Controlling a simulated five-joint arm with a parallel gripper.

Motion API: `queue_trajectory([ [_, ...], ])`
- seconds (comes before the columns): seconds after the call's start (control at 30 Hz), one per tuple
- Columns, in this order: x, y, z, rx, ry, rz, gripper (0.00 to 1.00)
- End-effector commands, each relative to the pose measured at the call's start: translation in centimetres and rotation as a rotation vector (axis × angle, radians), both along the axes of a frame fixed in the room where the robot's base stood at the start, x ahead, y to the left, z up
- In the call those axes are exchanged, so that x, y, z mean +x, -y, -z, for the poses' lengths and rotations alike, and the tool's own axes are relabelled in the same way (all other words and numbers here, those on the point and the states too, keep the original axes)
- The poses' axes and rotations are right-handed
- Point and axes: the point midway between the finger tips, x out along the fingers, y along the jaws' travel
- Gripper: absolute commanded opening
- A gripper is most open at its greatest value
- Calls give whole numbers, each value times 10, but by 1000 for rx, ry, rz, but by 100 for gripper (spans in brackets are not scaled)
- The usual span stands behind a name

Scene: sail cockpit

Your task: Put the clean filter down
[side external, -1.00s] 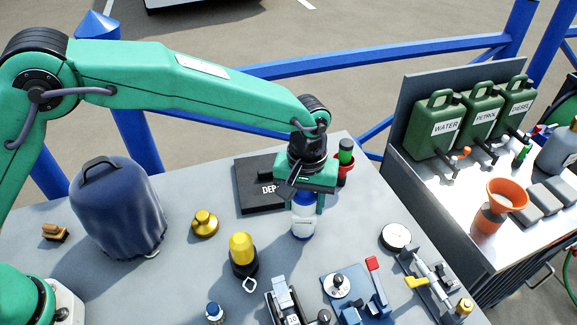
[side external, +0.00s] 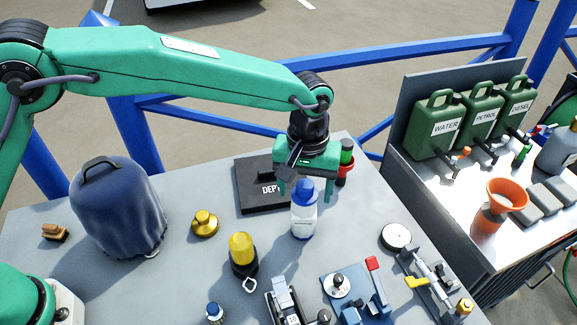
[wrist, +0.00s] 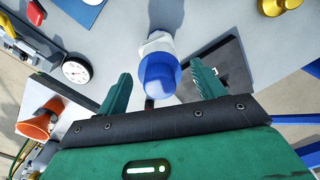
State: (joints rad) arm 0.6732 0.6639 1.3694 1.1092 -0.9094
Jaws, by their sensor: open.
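A white cylinder with a blue top and a blue base band (side external: 303,213), which looks like the clean filter, stands upright on the grey table in the side external view. In the wrist view its blue cap (wrist: 160,76) faces the camera, between and just beyond the finger tips. My gripper (side external: 306,189) is open and empty, its fingers just above and behind the cylinder's top. In the wrist view a gap shows between each finger and the cap.
Bare table lies left of the cylinder.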

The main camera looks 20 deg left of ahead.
Motion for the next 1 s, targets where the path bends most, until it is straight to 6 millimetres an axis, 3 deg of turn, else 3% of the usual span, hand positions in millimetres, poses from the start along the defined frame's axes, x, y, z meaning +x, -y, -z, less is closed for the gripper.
queue_trajectory([
  [0.3,0,0,-53,-2,3,0,68],
  [0.5,0,0,-74,-1,1,0,68],
  [1.0,0,0,-82,0,0,0,68],
])
